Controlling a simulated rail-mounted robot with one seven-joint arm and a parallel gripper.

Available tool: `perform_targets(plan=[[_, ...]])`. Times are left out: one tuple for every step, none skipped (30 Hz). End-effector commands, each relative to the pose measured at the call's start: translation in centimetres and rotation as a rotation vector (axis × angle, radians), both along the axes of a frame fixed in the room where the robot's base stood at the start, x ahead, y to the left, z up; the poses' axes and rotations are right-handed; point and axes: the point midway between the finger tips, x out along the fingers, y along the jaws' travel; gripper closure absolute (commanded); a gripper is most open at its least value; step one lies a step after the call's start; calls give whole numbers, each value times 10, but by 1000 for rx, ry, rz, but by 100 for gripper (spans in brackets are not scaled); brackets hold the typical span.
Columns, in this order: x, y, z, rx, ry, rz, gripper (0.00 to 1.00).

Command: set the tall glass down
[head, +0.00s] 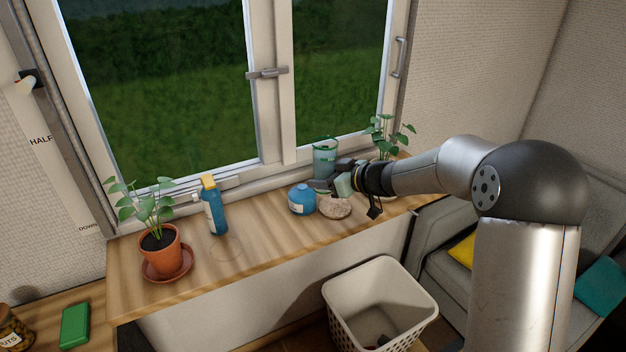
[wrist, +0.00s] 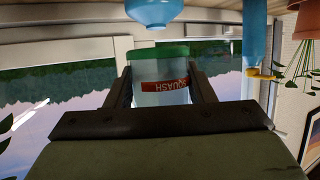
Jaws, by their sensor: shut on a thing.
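The tall glass (head: 325,157) is clear and pale, with a green band at one end. It stands out in front of the window at the back of the wooden sill (head: 268,238). My gripper (head: 330,185) is shut on it from the right.
A blue bottle (head: 214,212) and a potted plant (head: 160,248) stand left; another plant (head: 390,137) is behind my wrist. Bare sill shows around a faint ring mark (head: 227,248). A white basket (head: 380,300) stands below.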

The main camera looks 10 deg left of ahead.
Motion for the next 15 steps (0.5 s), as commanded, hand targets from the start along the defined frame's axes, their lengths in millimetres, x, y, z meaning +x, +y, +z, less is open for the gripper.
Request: perform_targets(plan=[[10,-6,-3,2,0,-3,89],[13,-7,-11,3,3,-2,89],[18,-9,-18,3,1,-1,89],[21,-11,-24,2,2,0,89],[25,-13,-28,3,2,0,89],[29,-15,-33,3,1,-1,89],[32,-17,-37,3,1,-1,89],[34,-18,-41,2,1,-1,89],[38,-20,-45,2,-1,0,89],[40,-21,-47,2,-1,0,89],[41,-22,-50,2,-1,0,89],[43,-23,-52,2,-1,0,89],[44,-23,-53,1,-2,0,89],[45,-24,-54,1,-2,0,89],[45,-24,-55,1,-2,0,89]])
